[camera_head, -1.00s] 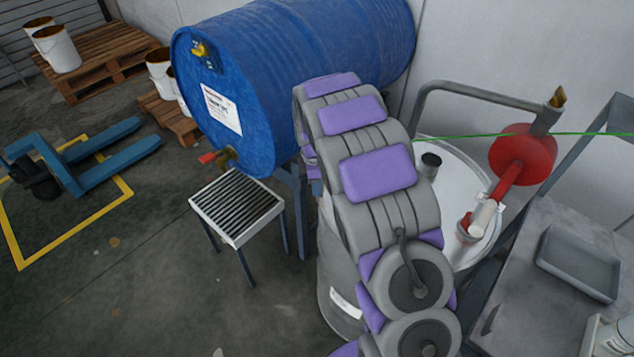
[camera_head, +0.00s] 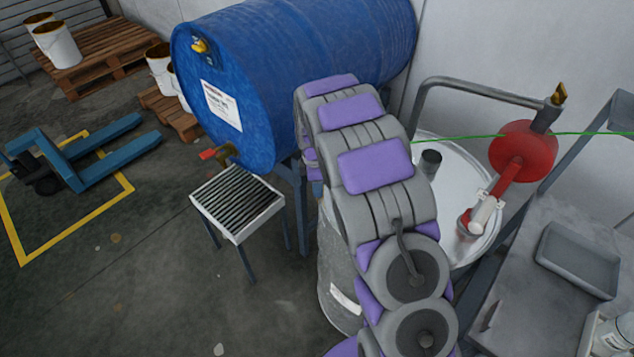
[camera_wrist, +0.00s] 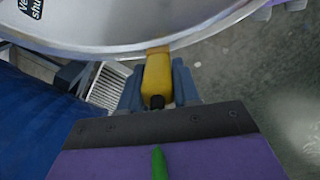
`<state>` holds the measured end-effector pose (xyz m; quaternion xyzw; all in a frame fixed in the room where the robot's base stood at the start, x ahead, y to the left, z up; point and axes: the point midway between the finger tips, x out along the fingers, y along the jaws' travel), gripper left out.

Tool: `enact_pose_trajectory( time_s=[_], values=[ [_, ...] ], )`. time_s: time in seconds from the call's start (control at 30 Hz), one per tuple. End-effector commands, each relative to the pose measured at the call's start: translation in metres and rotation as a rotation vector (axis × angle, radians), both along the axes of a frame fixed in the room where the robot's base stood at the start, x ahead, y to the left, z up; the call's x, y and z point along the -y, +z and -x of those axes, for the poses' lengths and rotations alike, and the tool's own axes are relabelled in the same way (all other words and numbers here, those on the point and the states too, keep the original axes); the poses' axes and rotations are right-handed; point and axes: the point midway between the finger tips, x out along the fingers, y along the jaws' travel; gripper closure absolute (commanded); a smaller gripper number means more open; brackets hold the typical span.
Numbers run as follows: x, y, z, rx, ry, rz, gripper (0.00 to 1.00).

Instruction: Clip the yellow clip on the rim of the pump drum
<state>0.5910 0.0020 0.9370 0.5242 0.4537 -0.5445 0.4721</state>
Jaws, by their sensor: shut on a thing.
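The pump drum (camera_head: 455,165) is a pale grey drum with a white lid and a red pump on top, standing behind my arm in the head view. Its silver rim (camera_wrist: 150,50) curves across the top of the wrist view. My gripper (camera_wrist: 158,85) is shut on the yellow clip (camera_wrist: 157,75). The clip's far end meets the rim edge in the wrist view; I cannot tell whether it grips the rim or only overlaps it. My arm hides the gripper and clip in the head view.
A blue drum (camera_head: 290,70) lies on a stand left of my arm, with a grated table (camera_head: 238,205) below its tap. A grey bench (camera_head: 540,270) with a tray (camera_head: 578,260) stands at right.

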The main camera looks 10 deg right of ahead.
Motion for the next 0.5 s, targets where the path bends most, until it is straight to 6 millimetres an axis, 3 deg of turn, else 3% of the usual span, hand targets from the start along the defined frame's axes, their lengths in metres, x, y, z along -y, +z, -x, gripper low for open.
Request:
enact_pose_trajectory(
  time_s=[0.5],
  values=[
    [0.0000, 0.0039, 0.0001, 0.000, 0.000, 0.000, 1.00]
  ],
)
